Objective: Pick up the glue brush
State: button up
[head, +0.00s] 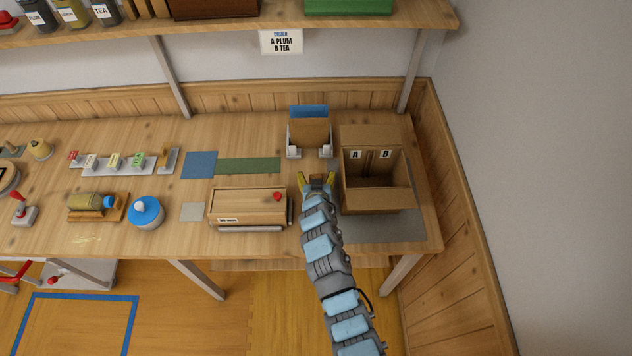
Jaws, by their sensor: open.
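My gripper (317,179) is at the front of the cardboard holder, left of the open box, with its yellow fingers spread and nothing seen between them. I cannot make out the glue brush for certain. A round pot with a blue top and a pale knob (146,212) stands on the left half of the bench, well left of my gripper. Left of it, an olive cylinder with a blue end (88,201) lies on a wooden stand (123,212).
A wooden case with a red knob (248,207) sits just left of my arm. The open cardboard box (376,199) marked A and B is to the right. A cardboard holder (309,134) stands behind my gripper. A label rack (116,164) is farther left. A shelf (240,27) hangs above.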

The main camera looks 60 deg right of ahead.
jog(key=shift+w+d+f, duration=0.1)
jog(key=shift+d+f, duration=0.1)
jog(key=shift+f, duration=0.05)
jog(key=c, duration=1.3)
jog(key=shift+r, duration=0.1)
